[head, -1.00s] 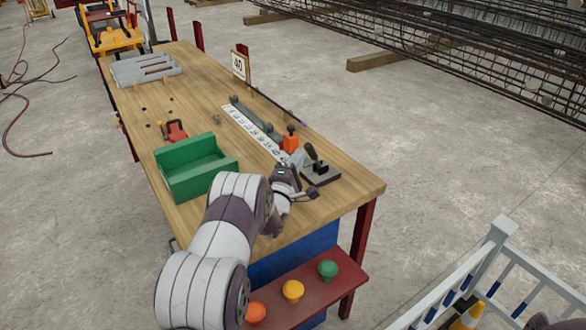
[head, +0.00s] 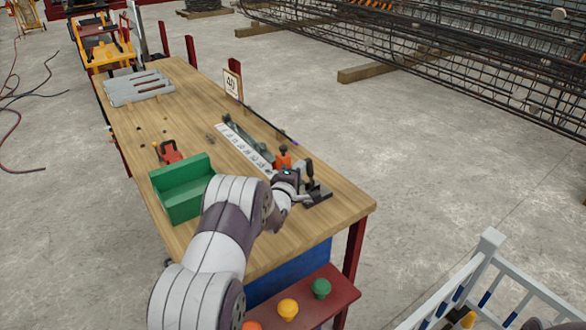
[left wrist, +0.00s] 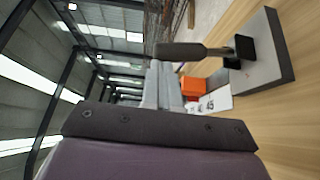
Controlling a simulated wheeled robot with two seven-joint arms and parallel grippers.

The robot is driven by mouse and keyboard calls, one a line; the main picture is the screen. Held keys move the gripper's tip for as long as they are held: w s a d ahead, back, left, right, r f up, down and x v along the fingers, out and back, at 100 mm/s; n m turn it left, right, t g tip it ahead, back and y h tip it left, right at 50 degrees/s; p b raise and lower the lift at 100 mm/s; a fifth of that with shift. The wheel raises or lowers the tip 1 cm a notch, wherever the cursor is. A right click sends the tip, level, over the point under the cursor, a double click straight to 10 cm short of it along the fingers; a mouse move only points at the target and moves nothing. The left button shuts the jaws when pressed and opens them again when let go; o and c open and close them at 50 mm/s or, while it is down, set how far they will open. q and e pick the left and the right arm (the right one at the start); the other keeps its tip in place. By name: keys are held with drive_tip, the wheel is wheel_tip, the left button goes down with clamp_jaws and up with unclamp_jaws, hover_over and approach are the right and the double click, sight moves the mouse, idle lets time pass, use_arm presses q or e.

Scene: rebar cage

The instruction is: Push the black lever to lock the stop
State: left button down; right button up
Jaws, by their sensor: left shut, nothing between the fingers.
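The black lever (head: 310,169) stands roughly upright on its dark base plate (head: 319,196) near the table's right end. In the left wrist view the lever's handle (left wrist: 185,50) lies across the picture, just beyond my fingertips. The orange stop (head: 283,159) sits beside the lever, at the end of the white number scale (head: 243,147). It also shows in the left wrist view (left wrist: 193,86). My left gripper (head: 301,191) is shut and empty, close beside the lever. I cannot tell whether it touches the handle. My right gripper is not in view.
A green open box (head: 183,200) and a red clamp (head: 169,151) lie left of my arm. A sign marked 40 (head: 231,84) stands behind the scale. Coloured knobs (head: 320,289) sit on the red lower shelf. The table's right corner is bare.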

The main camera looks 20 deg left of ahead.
use_arm(q)
drive_tip(key=w+d+r+m+g, duration=0.1)
drive_tip(key=w+d+g, duration=0.2)
drive_tip(key=w, duration=0.3)
drive_tip(key=shift+w+d+r+m, duration=0.4)
drive_tip(key=shift+d, duration=0.1)
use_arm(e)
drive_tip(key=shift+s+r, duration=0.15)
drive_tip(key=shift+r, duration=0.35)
use_arm(q)
drive_tip(key=shift+r, duration=0.1)
